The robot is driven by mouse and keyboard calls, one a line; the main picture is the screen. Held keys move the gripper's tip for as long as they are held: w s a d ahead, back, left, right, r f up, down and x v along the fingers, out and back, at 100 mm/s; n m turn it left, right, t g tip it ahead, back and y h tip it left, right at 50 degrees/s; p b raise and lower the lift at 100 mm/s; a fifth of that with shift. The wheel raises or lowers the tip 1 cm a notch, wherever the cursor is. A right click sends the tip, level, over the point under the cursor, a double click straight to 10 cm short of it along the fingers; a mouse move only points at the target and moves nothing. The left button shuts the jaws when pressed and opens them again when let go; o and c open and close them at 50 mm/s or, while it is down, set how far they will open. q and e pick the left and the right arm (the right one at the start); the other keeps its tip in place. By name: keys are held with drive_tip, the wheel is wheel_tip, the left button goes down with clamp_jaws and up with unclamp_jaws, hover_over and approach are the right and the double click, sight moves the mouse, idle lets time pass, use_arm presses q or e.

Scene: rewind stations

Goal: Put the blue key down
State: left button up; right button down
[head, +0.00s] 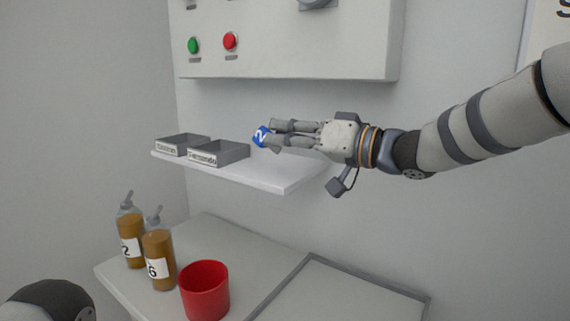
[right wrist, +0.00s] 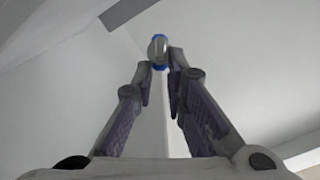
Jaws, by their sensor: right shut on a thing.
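The blue key (head: 261,136) has a round blue head with a white "2" on it. My right gripper (head: 272,133) is shut on it and holds it at the fingertips, above the white shelf (head: 285,176) and near the right grey tray. In the right wrist view the key (right wrist: 158,50) shows end-on between the fingertips of the right gripper (right wrist: 161,66), with a pale middle and blue edges. The rest of the key is hidden by the fingers or turned away. My left gripper is not in view.
Two labelled grey trays, a left one (head: 160,149) and a right one (head: 219,162), stand on the shelf. The shelf's right part is bare. A panel (head: 290,50) with buttons hangs above. Below are two brown bottles (head: 131,240) (head: 159,261) and a red cup (head: 205,293).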

sight(285, 174)
drive_tip(key=shift+w+f, duration=0.55)
drive_tip(key=shift+f, duration=0.1)
drive_tip(key=f, duration=0.3)
drive_tip(key=shift+w+d+f, duration=0.1)
drive_tip(key=shift+w, duration=0.1)
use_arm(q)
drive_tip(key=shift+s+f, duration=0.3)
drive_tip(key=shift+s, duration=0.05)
use_arm(e)
drive_tip(key=shift+s, duration=0.1)
drive_tip(key=c, duration=1.6)
unclamp_jaws()
drive_tip(key=shift+f, duration=0.15)
